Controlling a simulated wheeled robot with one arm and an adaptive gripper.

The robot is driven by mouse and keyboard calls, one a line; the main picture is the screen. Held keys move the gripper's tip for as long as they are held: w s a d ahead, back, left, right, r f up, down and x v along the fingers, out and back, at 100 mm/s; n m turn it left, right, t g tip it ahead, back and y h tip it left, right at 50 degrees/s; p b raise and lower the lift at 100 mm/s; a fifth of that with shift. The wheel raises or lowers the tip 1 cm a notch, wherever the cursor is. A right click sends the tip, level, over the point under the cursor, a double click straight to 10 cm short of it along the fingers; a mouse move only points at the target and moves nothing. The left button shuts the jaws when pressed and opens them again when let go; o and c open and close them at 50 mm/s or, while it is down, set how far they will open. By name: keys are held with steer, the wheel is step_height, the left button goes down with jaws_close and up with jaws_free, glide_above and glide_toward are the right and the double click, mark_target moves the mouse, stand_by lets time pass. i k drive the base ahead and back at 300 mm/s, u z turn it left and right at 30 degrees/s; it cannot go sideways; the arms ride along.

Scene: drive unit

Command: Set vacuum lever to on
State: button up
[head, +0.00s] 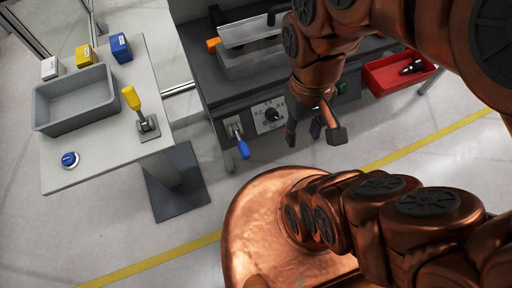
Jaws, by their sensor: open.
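A lever with a blue handle (243,147) sits on the front panel of the dark workbench, its handle pointing down and outward. A second lever with a yellow handle (131,98) stands roughly upright on a metal base on the pale side table. No readable label shows which one is the vacuum lever. My gripper (315,130) is open and empty, to the right of the blue handle and in front of the bench, apart from both levers. My arm hides part of the bench front.
A dial (271,115) and a green button (341,88) are on the bench front. A red bin (372,84) holding a dark tool is at the right. The side table (100,168) bears a grey tray (75,127), small boxes and a blue knob (70,159). Floor before the bench is clear.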

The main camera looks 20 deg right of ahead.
mark_target(243, 148)
steer(key=z, duration=0.45)
steer(key=k, duration=1)
steer(key=u, duration=0.4)
steer(key=i, duration=0.8)
steer(key=z, duration=1.35)
steer(key=k, duration=0.9)
steer(key=u, duration=1.7)
